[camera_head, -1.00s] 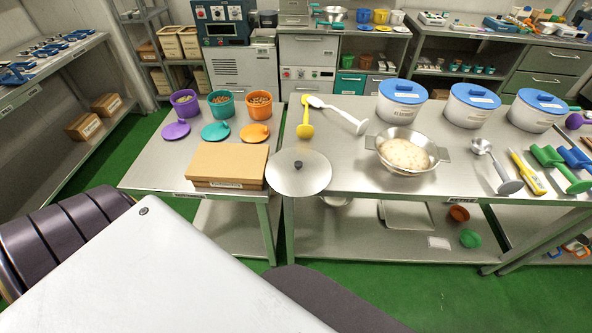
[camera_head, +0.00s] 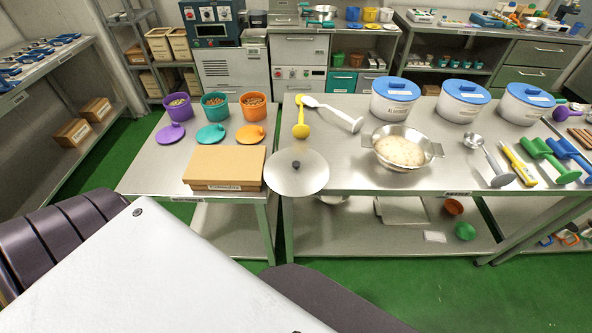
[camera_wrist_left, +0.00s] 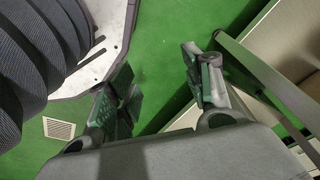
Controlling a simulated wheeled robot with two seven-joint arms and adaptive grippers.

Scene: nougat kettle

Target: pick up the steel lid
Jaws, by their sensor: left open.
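The steel lid (camera_head: 282,181) is a round, shallow disc with a dark knob (camera_head: 296,165) at its centre. In the head view it lies at the front left corner of the right steel table, its rim reaching past the table's left edge beside the cardboard box. My left gripper (camera_wrist_left: 160,98) shows only in the left wrist view, its two fingers wide apart with green floor between them. It holds nothing, and the lid does not show in that view. My right gripper is not in view.
A cardboard box (camera_head: 224,165) sits on the left table near the lid. A steel bowl (camera_head: 402,166) with pale contents stands to the lid's right; a yellow spoon (camera_head: 300,129) and a white utensil (camera_head: 352,122) lie behind. Green floor (camera_head: 370,290) is open in front.

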